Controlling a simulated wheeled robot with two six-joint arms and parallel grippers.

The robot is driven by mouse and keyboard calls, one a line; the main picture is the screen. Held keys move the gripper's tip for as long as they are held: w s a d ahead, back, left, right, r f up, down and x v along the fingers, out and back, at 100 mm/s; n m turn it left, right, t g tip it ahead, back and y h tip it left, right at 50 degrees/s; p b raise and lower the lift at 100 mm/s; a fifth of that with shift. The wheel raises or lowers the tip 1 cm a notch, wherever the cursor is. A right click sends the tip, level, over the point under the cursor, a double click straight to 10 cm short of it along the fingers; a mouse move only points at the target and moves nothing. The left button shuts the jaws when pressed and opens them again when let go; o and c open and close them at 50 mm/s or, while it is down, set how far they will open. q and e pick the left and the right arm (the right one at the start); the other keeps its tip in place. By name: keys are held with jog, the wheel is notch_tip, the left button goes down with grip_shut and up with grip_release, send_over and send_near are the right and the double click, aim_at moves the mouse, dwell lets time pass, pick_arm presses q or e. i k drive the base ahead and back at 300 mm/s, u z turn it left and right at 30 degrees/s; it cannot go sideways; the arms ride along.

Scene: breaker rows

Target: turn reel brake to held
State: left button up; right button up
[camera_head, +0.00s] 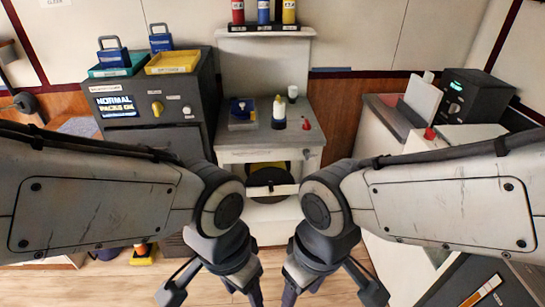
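A round black and yellow reel-like disc (268,176) sits in the opening under the white bench, partly hidden by a pale bar across it. No label reading reel brake is legible, so I cannot tell which control it is. A yellow knob (157,108) is on the front of the dark cabinet at the left. A red knob (430,133) is on the right-hand unit. My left gripper (214,290) is open and empty, low in the picture. My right gripper (331,290) is also open and empty, beside it. Both are apart from the knobs and disc.
The white bench (232,138) carries a small blue-and-yellow device (242,112) and bottles (279,112). The dark cabinet (205,85) holds green and yellow trays (172,62) with blue padlock-like items. A black box (470,97) stands right. Wooden floor shows between my grippers.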

aim_at(305, 152)
jog(key=z, duration=0.6)
jog(key=k, duration=0.8)
jog(key=z, duration=0.8)
jog(key=k, duration=0.4)
jog(key=z, duration=0.7)
jog(key=i, duration=0.95)
jog(key=u, duration=0.75)
jog(key=i, duration=0.65)
jog(key=u, duration=1.2)
jog(key=i, duration=0.35)
jog(key=u, duration=0.3)
